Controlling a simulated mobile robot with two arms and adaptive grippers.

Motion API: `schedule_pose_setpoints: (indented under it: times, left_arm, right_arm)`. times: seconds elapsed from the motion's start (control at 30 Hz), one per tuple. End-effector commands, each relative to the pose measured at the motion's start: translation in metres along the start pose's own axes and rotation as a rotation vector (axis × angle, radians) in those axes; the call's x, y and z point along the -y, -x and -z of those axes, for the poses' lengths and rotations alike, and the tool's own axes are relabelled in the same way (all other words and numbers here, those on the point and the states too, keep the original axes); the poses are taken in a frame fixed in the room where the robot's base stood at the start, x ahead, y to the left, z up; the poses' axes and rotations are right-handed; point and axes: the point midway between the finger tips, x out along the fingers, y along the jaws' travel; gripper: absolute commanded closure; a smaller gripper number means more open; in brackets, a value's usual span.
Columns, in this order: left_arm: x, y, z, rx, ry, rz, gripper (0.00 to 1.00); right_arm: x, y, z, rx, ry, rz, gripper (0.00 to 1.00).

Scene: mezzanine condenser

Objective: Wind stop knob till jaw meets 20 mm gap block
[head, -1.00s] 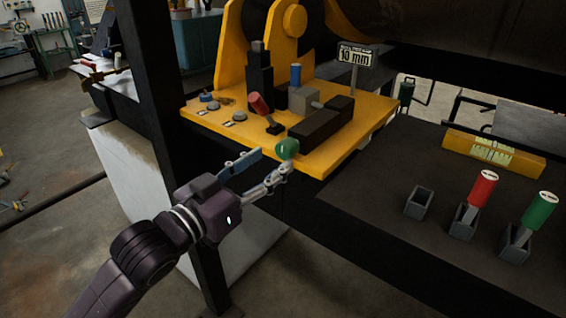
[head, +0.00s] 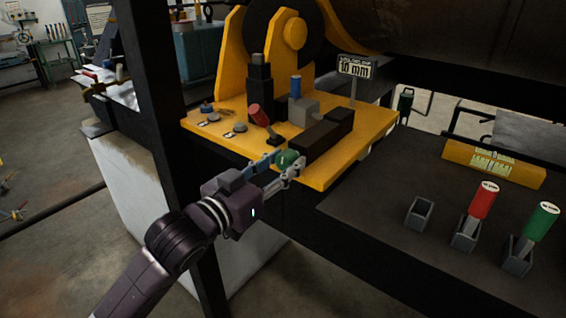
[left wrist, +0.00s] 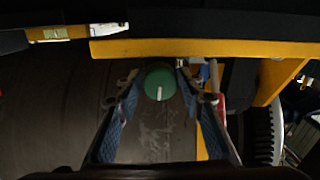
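The green stop knob (head: 288,158) is on the near end of a black slide body (head: 318,138) on the yellow plate. My left gripper (head: 282,164) is open, one finger on each side of the knob. In the left wrist view the knob (left wrist: 159,83), with a white mark, sits between the fingertips, with gaps visible. A grey block, apparently the jaw (head: 304,110), is at the slide. A blue-handled gap block (head: 296,87) stands beside it; its size is unreadable and any contact with the jaw is hidden. My right gripper is out of view.
A sign (head: 354,69) reads 10 mm. A red-handled lever (head: 259,115) stands left of the slide. Red-handled (head: 482,200) and green-handled (head: 541,220) blocks stand in holders on the dark bench; a third holder (head: 419,212) is empty. A black post (head: 165,130) stands behind my left arm.

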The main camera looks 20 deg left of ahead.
Motion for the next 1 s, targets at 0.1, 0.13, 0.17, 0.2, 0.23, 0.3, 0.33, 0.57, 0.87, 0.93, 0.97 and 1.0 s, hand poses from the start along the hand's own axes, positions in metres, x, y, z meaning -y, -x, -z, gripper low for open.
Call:
schedule_pose_setpoints:
  times: [0.1, 0.13, 0.17, 0.2, 0.23, 0.3, 0.33, 0.57, 0.87, 0.93, 0.97, 1.0]
  left_arm:
    - [0.000, 0.000, 0.000, 0.000, 0.000, 0.000, 0.80]
    - [0.000, 0.000, 0.000, 0.000, 0.000, 0.000, 0.84]
    - [0.000, 0.000, 0.000, 0.000, 0.000, 0.000, 0.87]
    - [0.000, 0.000, 0.000, 0.000, 0.000, 0.000, 0.91]
    - [0.000, 0.000, 0.000, 0.000, 0.000, 0.000, 0.94]
    - [0.000, 0.000, 0.000, 0.001, 0.003, 0.000, 0.94]
    - [0.000, 0.000, 0.001, 0.001, 0.009, 0.000, 0.94]
    - [0.000, 0.000, 0.001, 0.005, 0.104, 0.000, 0.94]
    - [0.000, 0.000, 0.000, 0.004, 0.105, 0.000, 0.65]
    - [0.000, 0.000, 0.000, 0.003, 0.105, 0.000, 0.57]
    - [0.000, 0.000, 0.000, 0.003, 0.105, 0.000, 0.54]
    - [0.000, 0.000, 0.000, 0.003, 0.105, 0.000, 0.53]
  right_arm:
    - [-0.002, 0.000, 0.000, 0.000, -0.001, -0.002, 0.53]
    - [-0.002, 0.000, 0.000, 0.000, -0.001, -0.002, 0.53]
    - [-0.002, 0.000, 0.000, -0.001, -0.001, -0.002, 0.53]
    - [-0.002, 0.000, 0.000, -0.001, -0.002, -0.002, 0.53]
    - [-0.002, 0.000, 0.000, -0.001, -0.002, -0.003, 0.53]
    - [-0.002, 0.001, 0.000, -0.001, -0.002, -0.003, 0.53]
    - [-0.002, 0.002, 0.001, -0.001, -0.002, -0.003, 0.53]
    - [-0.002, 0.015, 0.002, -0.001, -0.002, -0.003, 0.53]
    - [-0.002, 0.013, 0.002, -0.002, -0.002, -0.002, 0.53]
    - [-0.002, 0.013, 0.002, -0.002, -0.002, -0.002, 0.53]
    - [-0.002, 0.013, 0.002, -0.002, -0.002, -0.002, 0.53]
    - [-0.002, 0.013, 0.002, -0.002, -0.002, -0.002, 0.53]
